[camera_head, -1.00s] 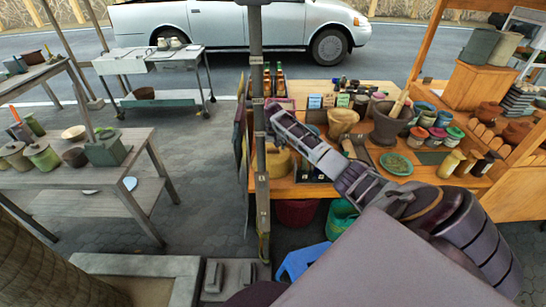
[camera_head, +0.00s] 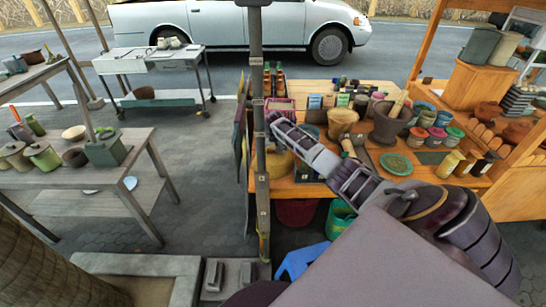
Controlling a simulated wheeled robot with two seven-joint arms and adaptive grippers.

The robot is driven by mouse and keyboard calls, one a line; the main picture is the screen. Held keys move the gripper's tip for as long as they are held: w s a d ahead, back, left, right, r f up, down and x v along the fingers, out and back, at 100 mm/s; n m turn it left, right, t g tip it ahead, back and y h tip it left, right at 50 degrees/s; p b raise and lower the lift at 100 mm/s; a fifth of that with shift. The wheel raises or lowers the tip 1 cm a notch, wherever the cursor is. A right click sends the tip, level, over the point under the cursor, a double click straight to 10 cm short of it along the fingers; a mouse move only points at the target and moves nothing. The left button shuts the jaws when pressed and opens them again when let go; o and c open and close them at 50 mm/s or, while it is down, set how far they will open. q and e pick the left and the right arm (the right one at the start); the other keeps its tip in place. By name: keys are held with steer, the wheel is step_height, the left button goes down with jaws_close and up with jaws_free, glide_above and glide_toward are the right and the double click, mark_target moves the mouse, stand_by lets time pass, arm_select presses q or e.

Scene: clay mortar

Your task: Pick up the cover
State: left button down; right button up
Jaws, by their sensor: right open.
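I cannot tell for sure which thing is the cover. A flat, round green piece (camera_head: 396,164) lies on the orange wooden table beside a dark mortar (camera_head: 386,127) with a wooden pestle (camera_head: 398,104) in it. My right arm reaches in from the lower right across the table. My right gripper (camera_head: 274,121) is open at the table's left end, close to the grey post. A yellow rounded pot (camera_head: 279,164) is just below it, partly hidden by the arm and post. I see nothing held. My left gripper is not in view.
A grey post (camera_head: 260,190) stands at the table's left end. A tan wooden mortar (camera_head: 342,122), several small jars and paint pots (camera_head: 437,135) crowd the tabletop. Bottles (camera_head: 274,78) stand at the back left. A green bucket (camera_head: 340,218) is below the table.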

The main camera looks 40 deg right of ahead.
steer(key=c, duration=1.5)
steer(key=shift+r, duration=0.15)
step_height(320, 180, up, 28)
steer(key=b, duration=0.2)
steer(key=shift+s+f, duration=0.1)
steer(key=shift+f, duration=0.1)
stand_by(0.5)
